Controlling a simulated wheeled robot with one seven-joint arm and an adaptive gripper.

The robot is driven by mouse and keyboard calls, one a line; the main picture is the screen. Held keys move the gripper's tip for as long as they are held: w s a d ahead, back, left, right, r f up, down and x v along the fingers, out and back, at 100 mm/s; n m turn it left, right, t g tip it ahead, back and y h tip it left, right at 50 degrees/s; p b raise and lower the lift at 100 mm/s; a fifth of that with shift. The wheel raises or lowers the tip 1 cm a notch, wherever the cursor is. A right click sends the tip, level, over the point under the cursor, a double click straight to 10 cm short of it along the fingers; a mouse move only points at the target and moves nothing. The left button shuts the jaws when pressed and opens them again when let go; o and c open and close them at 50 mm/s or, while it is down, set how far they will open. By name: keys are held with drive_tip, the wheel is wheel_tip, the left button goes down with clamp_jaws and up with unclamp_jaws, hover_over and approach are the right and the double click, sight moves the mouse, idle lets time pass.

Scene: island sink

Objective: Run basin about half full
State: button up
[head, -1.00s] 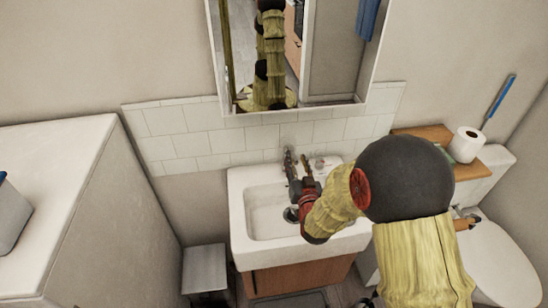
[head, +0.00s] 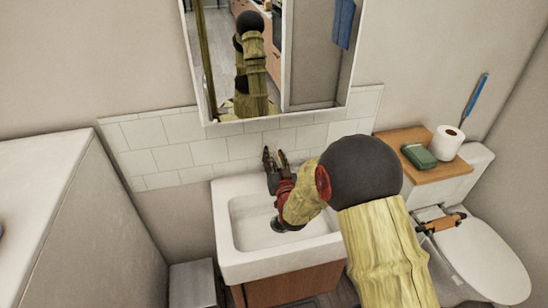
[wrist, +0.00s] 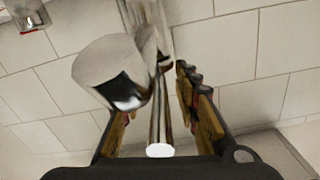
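The white basin (head: 245,262) sits on a wooden cabinet in the head view. Its visible bowl (head: 250,222) looks pale with a dark round drain (head: 284,225); I see no clear water surface. My gripper (head: 272,158) is over the basin's back edge and hides most of the tap there. In the wrist view, the chrome tap (wrist: 112,72) stands close in front, with a thick rounded part and a thin upright part (wrist: 156,105). My gripper (wrist: 150,95) is open, with a finger on either side of the tap. Contact cannot be told.
A tiled strip (head: 190,150) and a mirror (head: 187,60) are close behind the basin. A toilet (head: 475,255) stands right, with a green item (head: 418,156) and paper roll (head: 447,142) on its wooden shelf (head: 440,175). A white-topped unit (head: 45,190) stands left.

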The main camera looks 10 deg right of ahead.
drive_tip(key=shift+c, duration=0.5)
clamp_jaws()
idle(0.4)
